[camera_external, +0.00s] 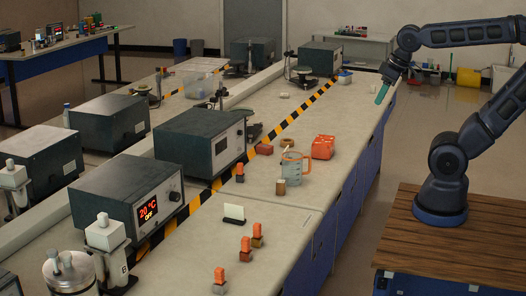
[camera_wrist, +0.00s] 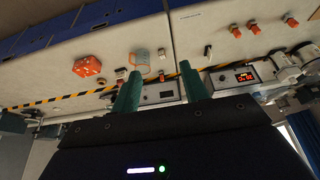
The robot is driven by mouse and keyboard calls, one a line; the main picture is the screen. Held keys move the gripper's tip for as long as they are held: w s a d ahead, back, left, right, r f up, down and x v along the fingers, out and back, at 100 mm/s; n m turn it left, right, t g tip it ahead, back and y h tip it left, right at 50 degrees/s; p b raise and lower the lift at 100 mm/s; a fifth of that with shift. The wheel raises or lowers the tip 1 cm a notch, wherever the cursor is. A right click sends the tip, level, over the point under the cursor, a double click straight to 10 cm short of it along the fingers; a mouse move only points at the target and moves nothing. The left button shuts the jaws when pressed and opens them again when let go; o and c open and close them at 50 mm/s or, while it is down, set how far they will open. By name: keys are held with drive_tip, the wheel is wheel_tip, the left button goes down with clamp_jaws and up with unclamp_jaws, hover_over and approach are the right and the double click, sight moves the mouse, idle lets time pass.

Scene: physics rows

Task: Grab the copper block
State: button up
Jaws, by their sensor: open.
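My gripper (camera_external: 383,92) is raised over the far right edge of the bench, well away from the blocks. Its green fingers stand apart and empty in the wrist view (camera_wrist: 161,70). Small orange-topped blocks stand on the bench: a reddish-brown one (camera_external: 257,241), a yellowish-brown one (camera_external: 246,256) and a greyish one (camera_external: 219,289) at the front. Another orange-topped block (camera_external: 240,178) stands by the striped tape. A tan block (camera_external: 280,188) is near the beaker. I cannot tell for certain which is copper. Orange-topped blocks also show at upper right in the wrist view (camera_wrist: 254,29).
A measuring beaker (camera_external: 292,170) with an orange handle and an orange-red box (camera_external: 323,147) stand mid-bench. A heater unit (camera_external: 130,205) reading 20 °C and a white card (camera_external: 233,213) are nearby. The bench's right edge is fairly clear.

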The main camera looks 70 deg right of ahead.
drive_tip(key=w+a+f+y, duration=0.15)
drive_tip(key=w+a, duration=0.45)
drive_tip(key=w, duration=0.6)
drive_tip(key=h, duration=0.2)
approach(246, 238)
drive_tip(key=shift+y, duration=0.25)
drive_tip(key=x, duration=0.4)
drive_tip(key=shift+w+d+f, duration=0.15)
drive_tip(key=shift+w+d, duration=0.25)
drive_tip(key=shift+w, duration=0.05)
drive_tip(key=shift+s+x, duration=0.15)
drive_tip(key=shift+x, duration=1.3)
drive_tip(key=shift+s+x, duration=0.15)
drive_tip(key=shift+x, duration=1.25)
drive_tip(key=shift+a+f, duration=0.1)
drive_tip(key=shift+a, duration=0.05)
clamp_jaws()
